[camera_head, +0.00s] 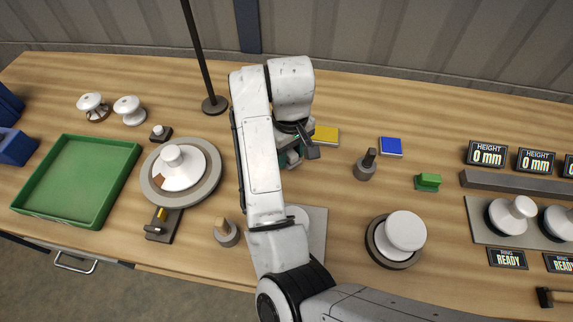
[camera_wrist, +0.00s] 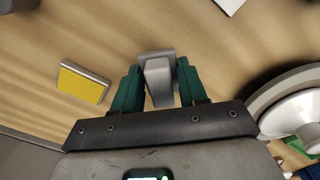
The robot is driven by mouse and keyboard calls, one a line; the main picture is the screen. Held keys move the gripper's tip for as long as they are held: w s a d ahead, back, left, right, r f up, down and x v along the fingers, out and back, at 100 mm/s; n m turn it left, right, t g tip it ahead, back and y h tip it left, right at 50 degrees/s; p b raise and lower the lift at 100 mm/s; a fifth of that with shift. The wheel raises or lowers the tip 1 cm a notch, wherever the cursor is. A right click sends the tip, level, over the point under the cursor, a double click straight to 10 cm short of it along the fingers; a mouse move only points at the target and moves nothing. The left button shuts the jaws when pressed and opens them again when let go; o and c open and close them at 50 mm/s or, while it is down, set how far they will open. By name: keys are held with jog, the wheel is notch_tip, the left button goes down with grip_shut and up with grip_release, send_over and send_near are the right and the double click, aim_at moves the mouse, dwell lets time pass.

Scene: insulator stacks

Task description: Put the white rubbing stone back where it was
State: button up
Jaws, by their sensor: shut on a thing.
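My gripper (camera_wrist: 153,86) is shut on a small pale grey block with a narrow grip and a wider base, which I take to be the white rubbing stone (camera_wrist: 158,80). The green fingers press on both sides of the grip. In the head view my gripper (camera_head: 291,152) is over the middle of the table, just left of and in front of the yellow pad (camera_head: 326,135), and the stone is mostly hidden by the arm. The yellow pad also shows at left in the wrist view (camera_wrist: 83,84). I cannot tell whether the stone touches the table.
A turntable with a white insulator (camera_head: 180,168) and a green tray (camera_head: 80,180) stand left. A blue pad (camera_head: 391,146), a dark post (camera_head: 366,165), a green block (camera_head: 428,181) and a white disc (camera_head: 405,230) stand right. A thin pole (camera_head: 203,60) rises behind. A grey plate (camera_head: 317,225) lies partly under my arm.

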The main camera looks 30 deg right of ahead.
jog(key=shift+w+f, duration=0.35)
jog(key=shift+f, duration=0.1)
jog(key=shift+w+a+f+b, duration=0.1)
jog(key=shift+w+f+b, duration=0.15)
jog(key=shift+f+b, duration=0.35)
jog(key=shift+f+p, duration=0.3)
jog(key=shift+f, duration=0.85)
jog(key=o, duration=1)
jog(key=shift+f, duration=0.15)
notch_tip(320, 180, up, 12)
jog(key=p, duration=0.4)
jog(key=shift+r, duration=0.2)
